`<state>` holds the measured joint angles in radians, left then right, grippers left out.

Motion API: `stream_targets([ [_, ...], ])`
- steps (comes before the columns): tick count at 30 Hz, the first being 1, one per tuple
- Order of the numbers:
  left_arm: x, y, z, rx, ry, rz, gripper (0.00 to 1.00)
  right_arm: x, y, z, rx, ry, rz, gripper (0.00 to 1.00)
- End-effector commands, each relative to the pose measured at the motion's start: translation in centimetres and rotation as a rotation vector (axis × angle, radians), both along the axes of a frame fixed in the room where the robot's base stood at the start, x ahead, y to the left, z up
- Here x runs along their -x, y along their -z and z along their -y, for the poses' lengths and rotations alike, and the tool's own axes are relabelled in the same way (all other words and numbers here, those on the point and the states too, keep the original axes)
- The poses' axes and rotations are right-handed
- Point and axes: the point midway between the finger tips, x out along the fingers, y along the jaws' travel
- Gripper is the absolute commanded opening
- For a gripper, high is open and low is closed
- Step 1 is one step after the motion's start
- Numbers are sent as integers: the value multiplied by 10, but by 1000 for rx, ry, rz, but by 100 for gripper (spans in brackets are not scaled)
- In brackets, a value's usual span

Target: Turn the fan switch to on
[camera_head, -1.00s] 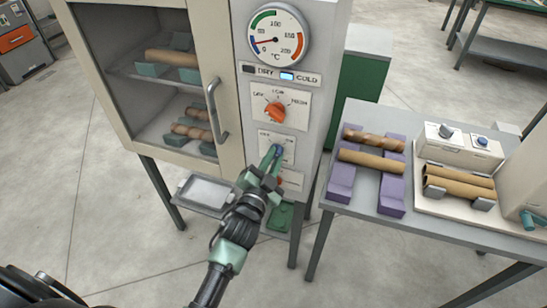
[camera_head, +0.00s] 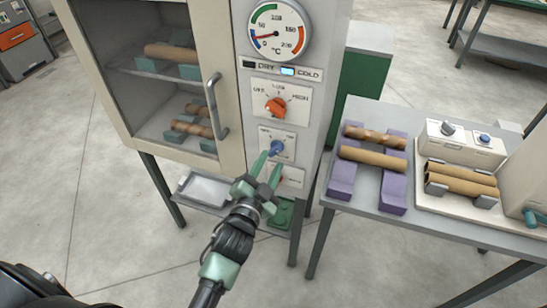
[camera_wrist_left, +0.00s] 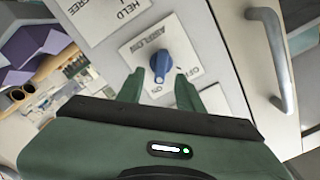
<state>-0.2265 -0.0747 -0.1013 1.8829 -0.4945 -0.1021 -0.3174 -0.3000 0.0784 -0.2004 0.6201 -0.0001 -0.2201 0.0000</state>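The fan switch is a blue knob (camera_head: 277,147) on a white plate on the cabinet's control column. My left gripper (camera_head: 268,165) is just below and in front of the knob in the head view. In the left wrist view its two fingers (camera_wrist_left: 158,90) are apart, with the knob centred beyond the gap; nothing is held. Whether a fingertip touches the knob is unclear. My right gripper is not in view.
An orange knob (camera_head: 276,106) and a dial gauge (camera_head: 279,33) are above the blue knob. The cabinet door handle (camera_head: 215,105) stands out to the left. A table (camera_head: 417,228) with rolls on purple blocks stands to the right.

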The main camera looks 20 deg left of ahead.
Motion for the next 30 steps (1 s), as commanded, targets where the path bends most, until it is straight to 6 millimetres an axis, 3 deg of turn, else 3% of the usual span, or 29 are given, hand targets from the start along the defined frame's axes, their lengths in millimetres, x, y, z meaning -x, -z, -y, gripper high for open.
stream_targets([
  [3, 21, 2, 0, 0, 1, -1, 36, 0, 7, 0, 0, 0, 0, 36],
  [9, 38, 1, -1, -1, 1, -1, 36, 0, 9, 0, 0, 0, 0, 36],
  [25, 39, 1, -1, 0, 0, -1, 36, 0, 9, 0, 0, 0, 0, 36],
  [28, 39, 15, 1, 9, 6, -30, 36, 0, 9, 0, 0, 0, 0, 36],
  [30, 40, 42, 4, 27, 14, -81, 36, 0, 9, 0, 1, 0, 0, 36],
])
